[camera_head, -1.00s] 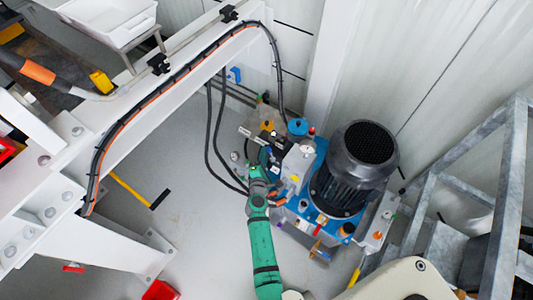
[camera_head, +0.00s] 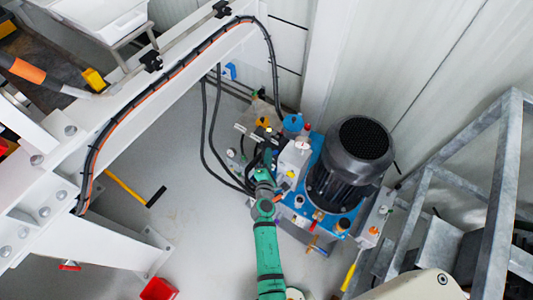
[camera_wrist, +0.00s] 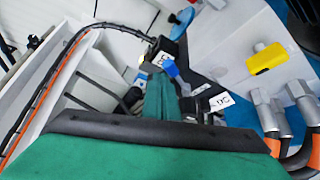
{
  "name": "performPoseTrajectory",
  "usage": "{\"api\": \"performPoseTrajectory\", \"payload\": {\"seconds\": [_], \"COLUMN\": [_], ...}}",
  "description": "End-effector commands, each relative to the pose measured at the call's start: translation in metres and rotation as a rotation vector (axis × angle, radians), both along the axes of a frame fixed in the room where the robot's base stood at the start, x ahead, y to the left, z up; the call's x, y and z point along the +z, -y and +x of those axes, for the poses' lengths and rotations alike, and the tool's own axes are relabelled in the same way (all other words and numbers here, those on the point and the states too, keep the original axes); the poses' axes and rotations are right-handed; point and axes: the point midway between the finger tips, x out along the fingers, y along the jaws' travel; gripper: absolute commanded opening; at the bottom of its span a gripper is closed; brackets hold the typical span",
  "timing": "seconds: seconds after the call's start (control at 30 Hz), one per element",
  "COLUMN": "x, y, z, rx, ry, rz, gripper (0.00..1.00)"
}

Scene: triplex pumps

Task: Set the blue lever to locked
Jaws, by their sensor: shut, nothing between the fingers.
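The blue lever (camera_wrist: 171,69) shows in the wrist view as a small blue handle with a metal shank, between two black parts with white labels. I cannot read its setting, and I cannot pick it out in the head view. My gripper (camera_head: 266,157) is at the end of my green arm, over the left side of the pump unit (camera_head: 320,203). In the wrist view a narrow green part (camera_wrist: 157,97) reaches up close to the left of the lever. The fingertips are largely hidden, and whether they touch the lever is unclear. No object shows in the gripper.
A dark motor (camera_head: 352,160) stands on the pump unit, right of my arm. A yellow block (camera_wrist: 267,58) and hose fittings (camera_wrist: 304,100) are right of the lever. Black hoses (camera_head: 214,135) hang at its left.

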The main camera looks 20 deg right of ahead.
Motion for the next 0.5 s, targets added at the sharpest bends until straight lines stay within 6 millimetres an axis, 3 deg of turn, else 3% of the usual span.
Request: {"api": "performPoseTrajectory", "payload": {"seconds": [0.5], "x": [-0.0064], "y": [0.0099], "z": [-0.0115], "rx": [-0.009], "ry": [-0.007], "rz": [0.000], "gripper": [0.00]}}
